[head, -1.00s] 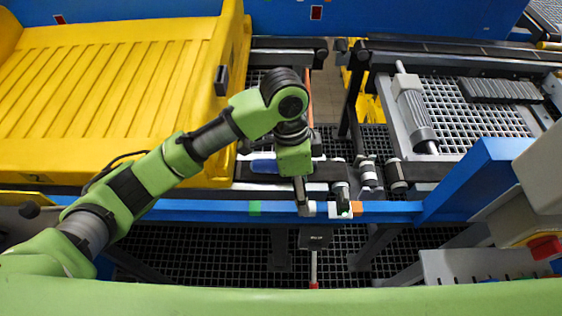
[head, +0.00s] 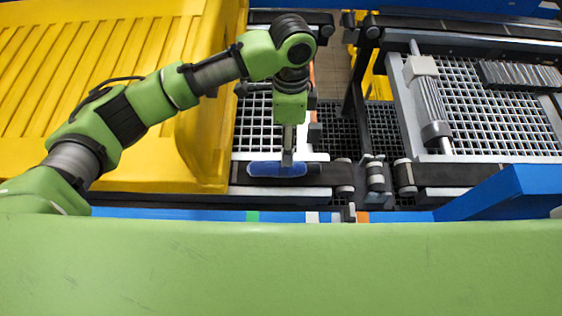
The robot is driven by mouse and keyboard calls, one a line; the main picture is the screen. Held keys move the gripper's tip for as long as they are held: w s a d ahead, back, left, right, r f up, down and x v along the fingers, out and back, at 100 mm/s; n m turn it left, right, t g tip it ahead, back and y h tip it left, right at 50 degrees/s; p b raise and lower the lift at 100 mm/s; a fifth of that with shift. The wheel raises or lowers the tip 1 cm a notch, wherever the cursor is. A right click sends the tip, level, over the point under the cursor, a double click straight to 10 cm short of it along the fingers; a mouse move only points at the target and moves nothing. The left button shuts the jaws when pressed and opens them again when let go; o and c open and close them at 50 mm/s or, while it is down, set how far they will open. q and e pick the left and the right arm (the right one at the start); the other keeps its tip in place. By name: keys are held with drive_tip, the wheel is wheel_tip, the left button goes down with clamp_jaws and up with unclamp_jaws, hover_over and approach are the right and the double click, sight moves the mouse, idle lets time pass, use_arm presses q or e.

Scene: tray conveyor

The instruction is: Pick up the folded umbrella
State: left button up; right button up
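The folded umbrella (head: 263,169) is a short, blue, rounded shape lying crosswise on the dark conveyor belt (head: 330,174), right of the yellow tray. My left gripper (head: 287,160) points down over the umbrella, its fingers in front of the umbrella's right half. The fingers line up closely and overlap in this view, so their gap is hidden. I cannot tell whether they touch the umbrella. My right gripper is not in view.
A large yellow tray (head: 185,150) fills the left. A blue rail (head: 190,214) runs along the near side of the belt. A motor roller (head: 428,105) lies over the grating at the right. A dark upright post (head: 359,95) stands right of my arm.

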sight(284, 169)
use_arm(q)
drive_tip(key=f, duration=0.4)
drive_tip(key=shift+s, duration=0.35)
drive_tip(key=shift+f, duration=0.2)
drive_tip(key=f, duration=0.2)
drive_tip(key=f+p, duration=0.1)
drive_tip(key=f, duration=0.1)
drive_tip(key=shift+s+a, duration=0.1)
drive_tip(key=shift+a, duration=0.2)
drive_tip(key=shift+f, duration=0.55)
drive_tip(key=c, duration=1.4)
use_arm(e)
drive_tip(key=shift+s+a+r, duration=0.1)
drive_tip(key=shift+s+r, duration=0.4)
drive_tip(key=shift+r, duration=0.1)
